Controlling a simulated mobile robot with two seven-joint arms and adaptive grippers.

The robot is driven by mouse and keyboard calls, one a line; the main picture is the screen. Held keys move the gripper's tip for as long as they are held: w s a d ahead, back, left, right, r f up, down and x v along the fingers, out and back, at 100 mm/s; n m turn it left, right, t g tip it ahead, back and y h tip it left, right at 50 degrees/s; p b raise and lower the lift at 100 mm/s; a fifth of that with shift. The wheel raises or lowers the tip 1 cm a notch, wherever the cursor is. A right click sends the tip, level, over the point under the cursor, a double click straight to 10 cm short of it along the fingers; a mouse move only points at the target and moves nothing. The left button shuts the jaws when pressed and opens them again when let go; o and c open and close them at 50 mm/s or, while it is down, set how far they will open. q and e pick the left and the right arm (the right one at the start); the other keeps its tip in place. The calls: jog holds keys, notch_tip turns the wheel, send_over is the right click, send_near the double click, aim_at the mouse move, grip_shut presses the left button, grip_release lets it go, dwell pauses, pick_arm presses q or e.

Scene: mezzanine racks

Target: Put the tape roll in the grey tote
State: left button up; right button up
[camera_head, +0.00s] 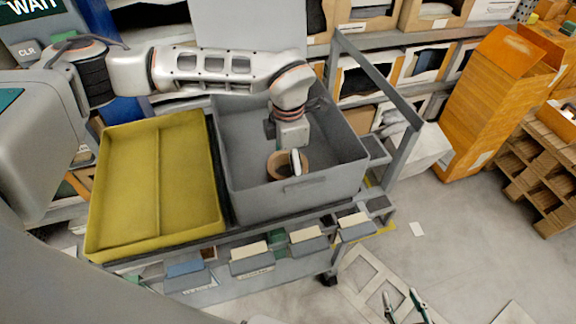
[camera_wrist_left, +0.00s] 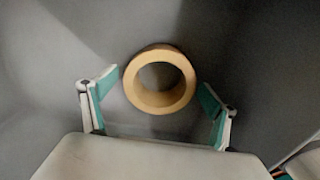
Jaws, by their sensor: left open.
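The tan tape roll (camera_head: 275,168) is inside the grey tote (camera_head: 345,178), low down near its front wall. It also shows in the left wrist view (camera_wrist_left: 160,104) as a ring with its hole facing the camera. My left gripper (camera_head: 287,160) reaches down into the tote over the roll. In the left wrist view its fingers (camera_wrist_left: 160,84) are open, one on each side of the roll, with small gaps. My right gripper (camera_head: 405,300) is at the bottom of the head view, well away from the tote, with its fingers apart and empty.
A yellow tray (camera_head: 158,185) with a divider stands empty left of the tote on the same cart (camera_head: 225,236). A grey upright frame (camera_head: 400,150) rises on the cart's right. Shelves with boxes stand behind; an orange cabinet (camera_head: 498,100) is at right.

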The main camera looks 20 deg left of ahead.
pick_arm(q)
notch_tip(320, 180, up, 11)
jog(key=p, duration=0.1)
dwell(0.6)
